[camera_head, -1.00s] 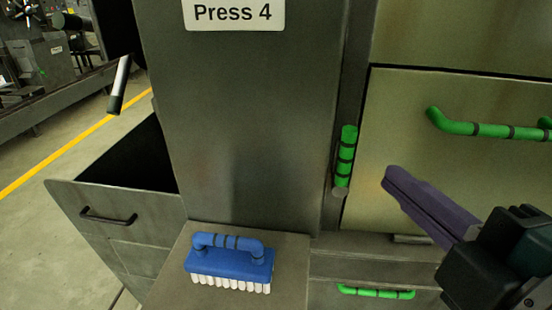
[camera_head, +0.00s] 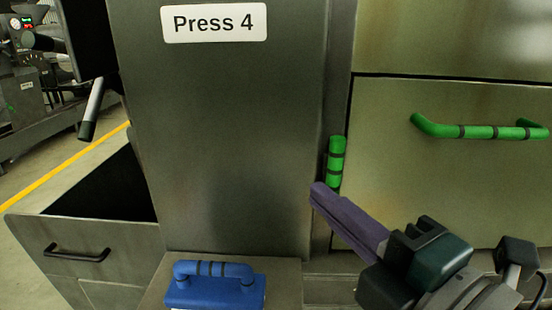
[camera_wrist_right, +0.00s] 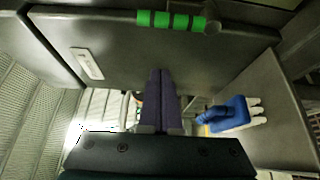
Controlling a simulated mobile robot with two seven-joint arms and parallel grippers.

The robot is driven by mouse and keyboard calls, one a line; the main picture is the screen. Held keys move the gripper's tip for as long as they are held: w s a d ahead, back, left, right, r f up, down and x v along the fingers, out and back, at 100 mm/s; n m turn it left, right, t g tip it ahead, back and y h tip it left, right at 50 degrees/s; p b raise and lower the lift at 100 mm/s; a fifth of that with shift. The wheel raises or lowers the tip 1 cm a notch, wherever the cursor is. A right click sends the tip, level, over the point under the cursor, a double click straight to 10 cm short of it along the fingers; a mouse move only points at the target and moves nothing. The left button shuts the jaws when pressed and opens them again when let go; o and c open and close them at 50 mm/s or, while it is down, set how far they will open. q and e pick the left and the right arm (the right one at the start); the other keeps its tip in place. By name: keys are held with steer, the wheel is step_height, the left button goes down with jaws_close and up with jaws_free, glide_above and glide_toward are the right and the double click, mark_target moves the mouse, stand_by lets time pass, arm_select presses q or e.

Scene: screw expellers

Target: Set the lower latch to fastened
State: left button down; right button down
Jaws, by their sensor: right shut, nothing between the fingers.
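The lower latch is a green handle with dark bands (camera_head: 336,162), standing upright at the left edge of the metal door (camera_head: 440,185). In the right wrist view the green latch (camera_wrist_right: 171,20) lies across the top. My right gripper (camera_head: 318,188) has long purple fingers, shut and empty. Its tips are by the latch's lower end in the head view, where they may hide part of it. In the wrist view the shut fingers (camera_wrist_right: 160,72) point toward the latch with a visible gap. I cannot tell any contact. My left gripper is not in view.
A blue brush (camera_head: 213,285) rests on a ledge below the grey column with the Press 4 sign (camera_head: 214,22). A green horizontal handle (camera_head: 478,131) sticks out from the door. An open bin with a black handle (camera_head: 76,253) stands at the left.

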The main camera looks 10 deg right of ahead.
mark_target(332, 168)
steer(key=w, duration=0.3)
steer(key=w+d+p, duration=0.1)
steer(key=w, duration=0.2)
steer(key=shift+d+p, duration=0.2)
steer(key=shift+p, duration=0.1)
steer(key=shift+d, duration=0.5)
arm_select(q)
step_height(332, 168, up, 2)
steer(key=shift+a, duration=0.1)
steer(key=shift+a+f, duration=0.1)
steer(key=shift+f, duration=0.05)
arm_select(e)
steer(key=shift+d, duration=0.2)
steer(key=shift+s+m+b, duration=0.1)
steer(key=shift+m+b, duration=0.25)
steer(key=shift+m, duration=0.05)
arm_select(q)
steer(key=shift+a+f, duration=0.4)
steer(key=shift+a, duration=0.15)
arm_select(e)
steer(key=shift+d, duration=0.1)
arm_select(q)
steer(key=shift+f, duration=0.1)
arm_select(e)
steer(key=shift+t, duration=0.3)
